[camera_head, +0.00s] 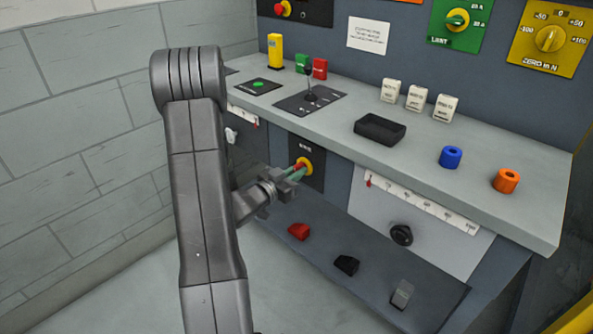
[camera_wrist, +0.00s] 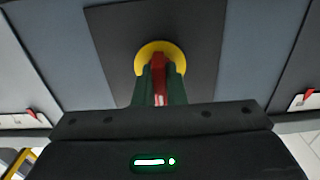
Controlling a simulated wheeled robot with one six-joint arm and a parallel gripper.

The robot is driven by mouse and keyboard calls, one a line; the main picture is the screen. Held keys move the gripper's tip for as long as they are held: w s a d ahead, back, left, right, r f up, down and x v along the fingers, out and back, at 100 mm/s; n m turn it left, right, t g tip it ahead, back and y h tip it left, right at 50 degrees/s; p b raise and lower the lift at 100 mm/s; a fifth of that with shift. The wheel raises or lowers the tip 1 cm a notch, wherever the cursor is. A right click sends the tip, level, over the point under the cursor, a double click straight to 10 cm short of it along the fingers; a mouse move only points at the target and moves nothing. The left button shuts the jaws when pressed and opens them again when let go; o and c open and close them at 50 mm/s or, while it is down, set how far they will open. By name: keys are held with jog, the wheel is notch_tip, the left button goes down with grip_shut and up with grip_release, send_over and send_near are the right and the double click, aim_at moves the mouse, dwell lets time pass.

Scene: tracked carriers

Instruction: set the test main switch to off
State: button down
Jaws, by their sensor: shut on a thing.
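A rotary switch with a red handle (camera_wrist: 159,63) on a yellow disc (camera_wrist: 174,47) sits on a dark plate (camera_wrist: 110,36) on the bench's front face. In the head view its yellow disc (camera_head: 306,163) shows just past my fingertips. The small label above it is too small to read. My gripper (camera_head: 297,173) reaches it from the left front. In the wrist view, the green fingers of my gripper (camera_wrist: 160,86) are shut on the red handle, one on each side. The handle looks upright in the wrist view; its lower part is partly hidden between the fingers.
Above is the bench top (camera_head: 450,173) with a lever (camera_head: 310,95), a black tray (camera_head: 380,129), a blue ring (camera_head: 450,157) and an orange ring (camera_head: 506,180). Below, a sloped shelf holds red (camera_head: 299,231) and black (camera_head: 346,265) pieces. A scale with a knob (camera_head: 401,235) is at right.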

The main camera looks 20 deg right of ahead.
dwell(0.4)
jog(key=c, duration=1.5)
grip_release()
jog(key=p+v, duration=0.1)
jog(key=v, duration=1.3)
jog(key=shift+d+f, duration=0.1)
jog(key=b+x, duration=0.1)
jog(key=x, duration=1.3)
